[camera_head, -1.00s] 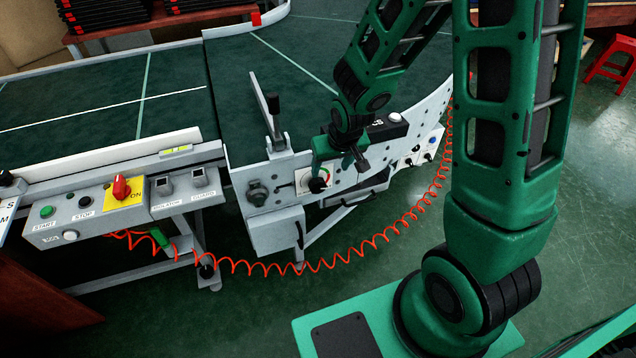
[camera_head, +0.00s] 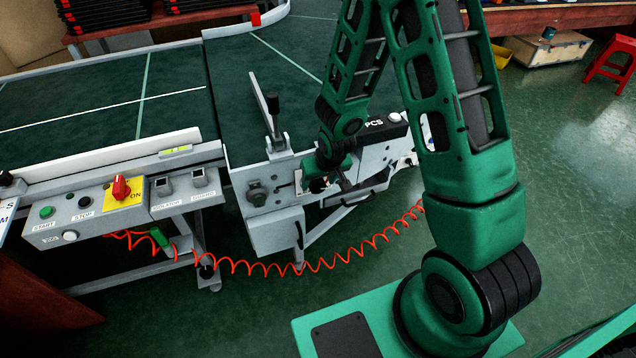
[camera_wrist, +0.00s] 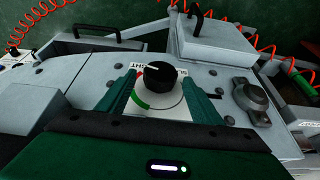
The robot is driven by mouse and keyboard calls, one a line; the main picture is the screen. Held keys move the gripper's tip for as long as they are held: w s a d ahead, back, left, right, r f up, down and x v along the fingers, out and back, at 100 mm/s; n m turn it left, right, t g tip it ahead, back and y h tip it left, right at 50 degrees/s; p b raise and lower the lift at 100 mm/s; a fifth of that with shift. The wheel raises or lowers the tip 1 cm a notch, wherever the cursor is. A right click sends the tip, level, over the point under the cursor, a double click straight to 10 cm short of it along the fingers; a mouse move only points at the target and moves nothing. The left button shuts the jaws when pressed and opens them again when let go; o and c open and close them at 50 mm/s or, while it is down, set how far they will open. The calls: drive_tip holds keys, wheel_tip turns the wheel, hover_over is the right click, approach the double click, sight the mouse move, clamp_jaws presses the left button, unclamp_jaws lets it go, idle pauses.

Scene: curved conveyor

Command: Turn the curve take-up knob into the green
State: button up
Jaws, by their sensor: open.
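The take-up knob (camera_wrist: 160,75) is a round black knob on a white dial plate. A white pointer line on it points to the left, near partly covered lettering. The dial's green arc (camera_wrist: 141,98) lies at the knob's lower left, away from the pointer line. My gripper (camera_wrist: 160,80) is open, with one green finger on each side of the knob; I cannot tell whether they touch it. In the head view my gripper (camera_head: 318,183) is at the side panel and hides most of the dial.
A grey lever (camera_head: 273,115) stands up left of my gripper. A bolt-like fitting (camera_wrist: 251,97) sits beside the dial. A red coiled cable (camera_head: 330,262) hangs below the panel. The control box (camera_head: 85,212) with its red switch is at the left.

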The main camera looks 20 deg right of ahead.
drive_tip(key=shift+w+f, duration=0.25)
drive_tip(key=shift+f, duration=0.4)
drive_tip(key=c, duration=1.1)
drive_tip(key=shift+a, duration=0.1)
